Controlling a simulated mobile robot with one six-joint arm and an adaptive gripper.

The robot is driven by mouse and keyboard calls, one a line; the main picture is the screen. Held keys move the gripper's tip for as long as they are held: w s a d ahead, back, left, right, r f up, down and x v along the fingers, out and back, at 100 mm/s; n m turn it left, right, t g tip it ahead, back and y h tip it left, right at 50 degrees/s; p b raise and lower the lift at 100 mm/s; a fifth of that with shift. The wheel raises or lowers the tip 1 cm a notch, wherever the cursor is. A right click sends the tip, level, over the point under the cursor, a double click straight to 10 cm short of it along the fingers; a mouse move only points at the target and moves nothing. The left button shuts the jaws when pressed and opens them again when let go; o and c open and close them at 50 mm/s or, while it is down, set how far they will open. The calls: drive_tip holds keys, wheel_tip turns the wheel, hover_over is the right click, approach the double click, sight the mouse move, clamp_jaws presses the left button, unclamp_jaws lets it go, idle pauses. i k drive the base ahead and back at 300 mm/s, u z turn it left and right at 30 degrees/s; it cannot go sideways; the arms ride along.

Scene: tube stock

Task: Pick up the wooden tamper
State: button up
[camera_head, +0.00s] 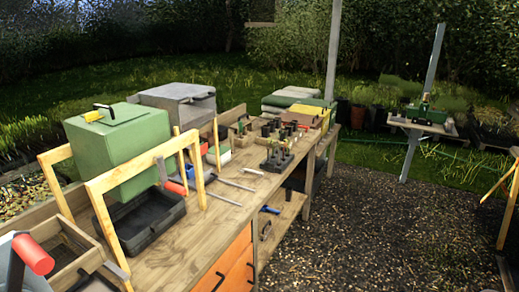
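I cannot make out the wooden tamper for certain among the small items on the long wooden potting bench (222,210). Small upright wooden or brown pieces (222,133) stand around the middle of the bench, too small to identify. My gripper is not in view.
A green box (120,150), wooden frames (135,175) and a black tray (150,222) crowd the near bench. A red-handled tool (34,255) is at lower left. Pots and plug trays (278,157) stand farther along. Gravel (370,225) lies open to the right; a small table (424,126) stands beyond.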

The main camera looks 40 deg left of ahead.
sight(230, 133)
drive_tip(key=u, duration=0.15)
drive_tip(key=k, duration=0.2)
drive_tip(key=z, duration=0.1)
drive_tip(key=i, duration=1.85)
drive_tip(key=u, duration=0.65)
drive_tip(key=i, duration=0.7)
drive_tip(key=u, duration=0.95)
drive_tip(key=i, duration=0.5)
drive_tip(key=u, duration=0.65)
drive_tip(key=i, duration=0.5)
drive_tip(key=u, duration=0.25)
